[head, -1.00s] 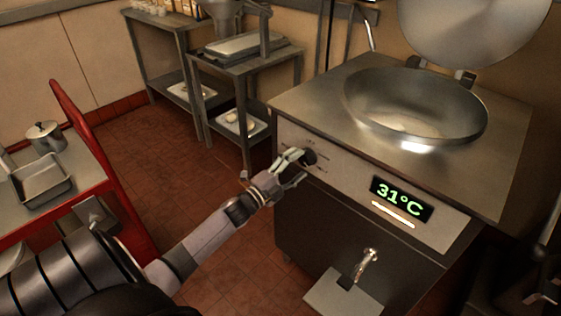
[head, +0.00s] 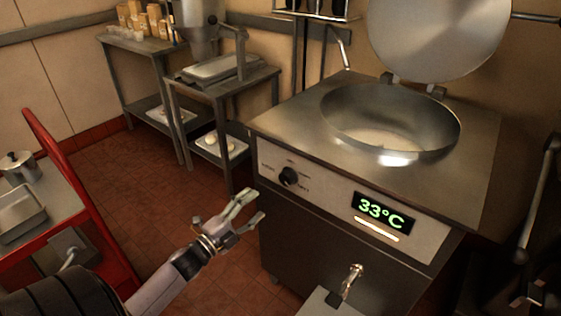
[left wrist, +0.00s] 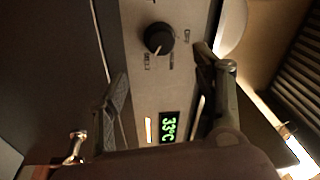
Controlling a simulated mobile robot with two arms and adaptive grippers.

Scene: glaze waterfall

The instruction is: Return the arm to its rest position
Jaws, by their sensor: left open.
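My left gripper (head: 246,208) is open and empty in the head view, in front of the steel kettle cabinet and apart from its black knob (head: 289,176). In the left wrist view the knob (left wrist: 158,38) shows beyond and between the open fingers (left wrist: 160,85). The green display (head: 382,212) reads 33°C, and it also shows in the left wrist view (left wrist: 169,126). My left arm reaches in from the lower left. My right gripper cannot be made out.
The kettle bowl (head: 391,132) is open with its round lid (head: 432,35) raised. A tap (head: 351,281) is on the cabinet's front. A red cart (head: 87,216) with a pot (head: 19,167) stands at left. Steel side tables (head: 222,90) stand behind. Tiled floor (head: 150,190) between is clear.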

